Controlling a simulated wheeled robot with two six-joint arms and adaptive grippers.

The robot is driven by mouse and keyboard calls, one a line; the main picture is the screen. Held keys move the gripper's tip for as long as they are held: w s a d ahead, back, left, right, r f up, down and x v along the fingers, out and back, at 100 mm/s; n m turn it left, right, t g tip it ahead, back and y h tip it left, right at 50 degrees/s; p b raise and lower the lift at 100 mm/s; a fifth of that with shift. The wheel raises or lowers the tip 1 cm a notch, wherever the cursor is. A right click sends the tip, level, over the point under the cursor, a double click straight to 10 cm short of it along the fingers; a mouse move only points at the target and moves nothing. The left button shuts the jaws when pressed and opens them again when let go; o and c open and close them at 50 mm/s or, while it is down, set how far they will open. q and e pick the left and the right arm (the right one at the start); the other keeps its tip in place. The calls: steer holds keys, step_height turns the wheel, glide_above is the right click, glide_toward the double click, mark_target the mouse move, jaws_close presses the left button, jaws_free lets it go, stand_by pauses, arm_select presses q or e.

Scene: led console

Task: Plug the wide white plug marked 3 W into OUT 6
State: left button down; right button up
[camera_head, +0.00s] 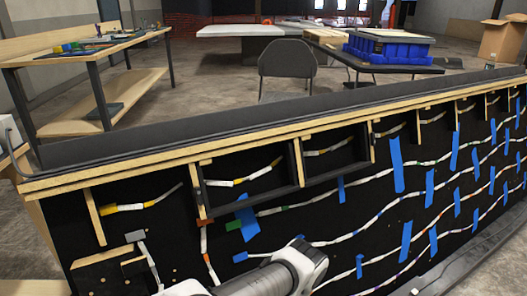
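A long black console panel (270,250) with a wooden top frame runs across the view. Short white leads with yellow or orange parts, such as one at the left (127,206) and one in a framed bay (245,175), sit along its upper edge. A pale grey-white block (134,236) with a white cable below it is at the lower left; I cannot tell if it is a plug. No marking 3 W or OUT 6 is readable, so I cannot pick out either. Neither gripper shows; a grey and white link of my arm covers the bottom middle.
White cables held by blue tape strips (396,164) cross the panel's right side. A dark ledge (270,127) tops the console. Behind it stand a black chair (287,62), a wooden workbench (75,52) at the left and blue bins (388,47) on a table.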

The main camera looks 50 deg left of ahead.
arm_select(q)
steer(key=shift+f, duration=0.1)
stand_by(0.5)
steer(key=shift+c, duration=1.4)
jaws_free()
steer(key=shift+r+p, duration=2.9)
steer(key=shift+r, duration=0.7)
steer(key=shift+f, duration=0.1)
